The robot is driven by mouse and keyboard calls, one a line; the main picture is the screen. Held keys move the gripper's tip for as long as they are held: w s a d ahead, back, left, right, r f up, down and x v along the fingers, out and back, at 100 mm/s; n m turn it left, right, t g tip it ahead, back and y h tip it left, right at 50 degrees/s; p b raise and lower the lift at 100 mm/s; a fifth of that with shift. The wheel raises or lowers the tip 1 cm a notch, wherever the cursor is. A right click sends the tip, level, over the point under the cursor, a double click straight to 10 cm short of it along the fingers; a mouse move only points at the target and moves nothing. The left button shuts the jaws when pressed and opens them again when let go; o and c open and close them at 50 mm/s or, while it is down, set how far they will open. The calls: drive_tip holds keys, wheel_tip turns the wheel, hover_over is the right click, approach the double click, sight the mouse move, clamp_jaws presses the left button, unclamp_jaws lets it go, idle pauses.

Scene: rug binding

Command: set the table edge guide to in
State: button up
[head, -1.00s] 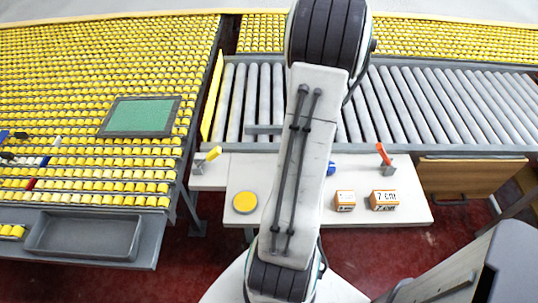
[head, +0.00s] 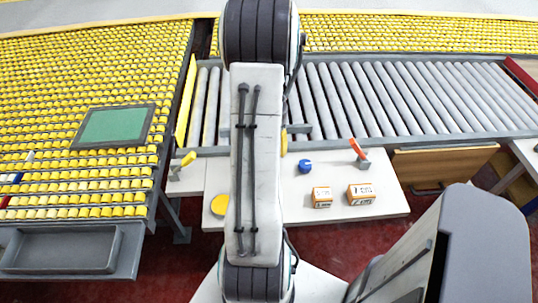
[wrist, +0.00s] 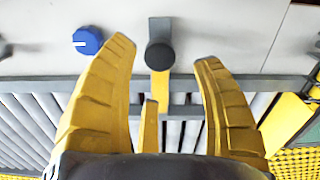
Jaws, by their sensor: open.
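Nothing in view is labelled as the table edge guide, so I cannot tell which part it is. In the wrist view a dark round knob (wrist: 160,56) sits on a grey bracket with a yellow bar (wrist: 160,84) running down from it. My gripper (wrist: 168,52) is open, its two yellow fingers apart on either side of this knob and bar in the picture; contact cannot be told. In the head view my arm hides my gripper and most of this part. A long yellow strip (head: 185,103) stands at the left end of the grey rollers.
A blue knob (wrist: 88,40) is beside the left finger; it also shows in the head view (head: 305,166). An orange lever (head: 358,149), a yellow lever (head: 187,159), two small boxes (head: 322,197) (head: 361,194) and a yellow disc (head: 219,205) are on the white table (head: 385,211).

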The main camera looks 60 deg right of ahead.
drive_tip(key=shift+f, duration=2.65)
drive_tip(key=shift+c, duration=0.2)
